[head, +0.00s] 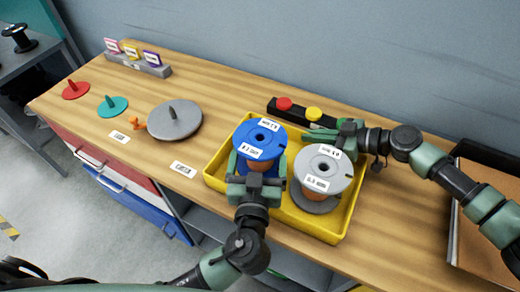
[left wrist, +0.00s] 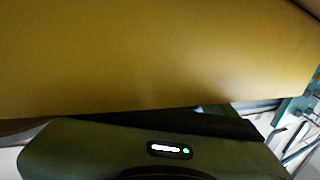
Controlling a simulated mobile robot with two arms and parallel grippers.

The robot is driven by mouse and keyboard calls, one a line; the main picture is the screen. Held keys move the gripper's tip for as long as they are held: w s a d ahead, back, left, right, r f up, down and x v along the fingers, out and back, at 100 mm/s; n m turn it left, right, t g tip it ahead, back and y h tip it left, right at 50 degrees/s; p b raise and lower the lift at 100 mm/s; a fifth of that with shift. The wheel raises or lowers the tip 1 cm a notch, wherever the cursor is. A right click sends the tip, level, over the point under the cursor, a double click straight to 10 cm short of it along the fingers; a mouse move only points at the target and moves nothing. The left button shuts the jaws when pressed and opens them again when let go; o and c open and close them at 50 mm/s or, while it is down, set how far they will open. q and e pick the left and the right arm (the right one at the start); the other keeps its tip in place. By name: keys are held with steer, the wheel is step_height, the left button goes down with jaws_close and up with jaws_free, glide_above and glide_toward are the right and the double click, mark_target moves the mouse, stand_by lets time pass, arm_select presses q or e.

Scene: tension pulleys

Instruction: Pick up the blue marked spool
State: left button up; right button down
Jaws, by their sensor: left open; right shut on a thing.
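The blue spool (head: 262,136), with white labels on its top flange, stands upright in the left part of the yellow tray (head: 218,172). My left gripper (head: 256,166) is open at the spool's near side, with a finger on either side of it. The lower spool is partly hidden by this gripper. A grey spool (head: 323,166) with white labels stands to its right in the tray. My right gripper (head: 325,134) is shut at the tray's back edge, behind the grey spool. What lies between its fingers is hidden. A yellow surface (left wrist: 160,60) fills most of the left wrist view.
A dark bar with red (head: 284,103) and yellow (head: 314,114) knobs lies behind the tray. A grey disc with a peg (head: 174,120), a teal disc (head: 112,106) and a red disc (head: 76,90) lie to the left. A brown open box (head: 480,235) stands at the right.

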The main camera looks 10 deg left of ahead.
arm_select(q)
steer(key=shift+w+f, duration=0.15)
steer(key=shift+w, duration=0.7)
steer(key=c, duration=1.7)
jaws_close()
step_height(320, 180, up, 10)
steer(key=shift+r, duration=0.2)
arm_select(e)
steer(key=c, duration=1.5)
jaws_free()
steer(key=shift+d, duration=0.1)
